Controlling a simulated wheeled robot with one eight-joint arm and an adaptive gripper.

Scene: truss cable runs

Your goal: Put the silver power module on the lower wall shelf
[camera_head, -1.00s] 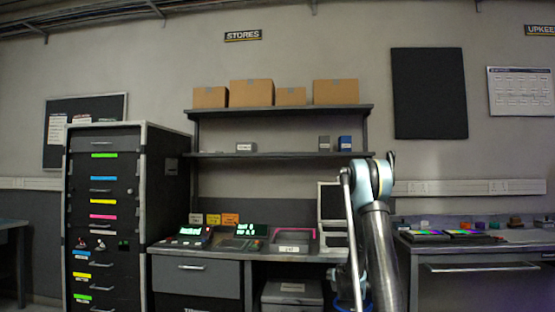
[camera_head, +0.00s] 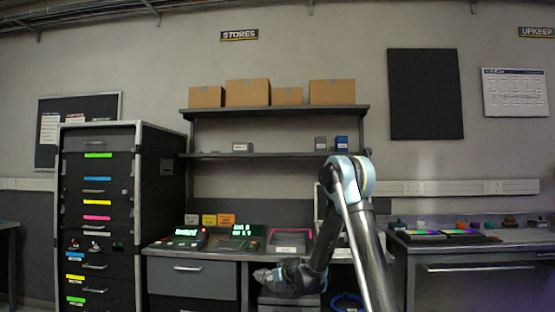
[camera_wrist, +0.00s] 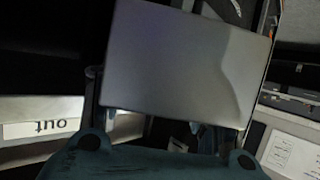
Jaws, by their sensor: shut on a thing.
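The silver power module (camera_wrist: 185,65) fills the middle of the wrist view as a plain grey block face, close to the camera. My gripper (camera_wrist: 165,150) is shut on it; the block hides most of the fingers. In the head view my gripper (camera_head: 272,276) is low, in front of the bench and well below the shelves; the module is hard to make out there. The lower wall shelf (camera_head: 270,155) is a dark board on the back wall. It holds a small labelled grey box (camera_head: 242,147) left of centre, a dark grey box (camera_head: 320,143) and a blue box (camera_head: 341,142) at the right.
The upper shelf (camera_head: 290,107) carries several cardboard boxes. Below, the bench (camera_head: 205,252) holds consoles and a pink-edged tray (camera_head: 289,241). A dark rack (camera_head: 105,210) stands left of the shelves. The lower shelf is bare between the labelled box and the right-hand boxes.

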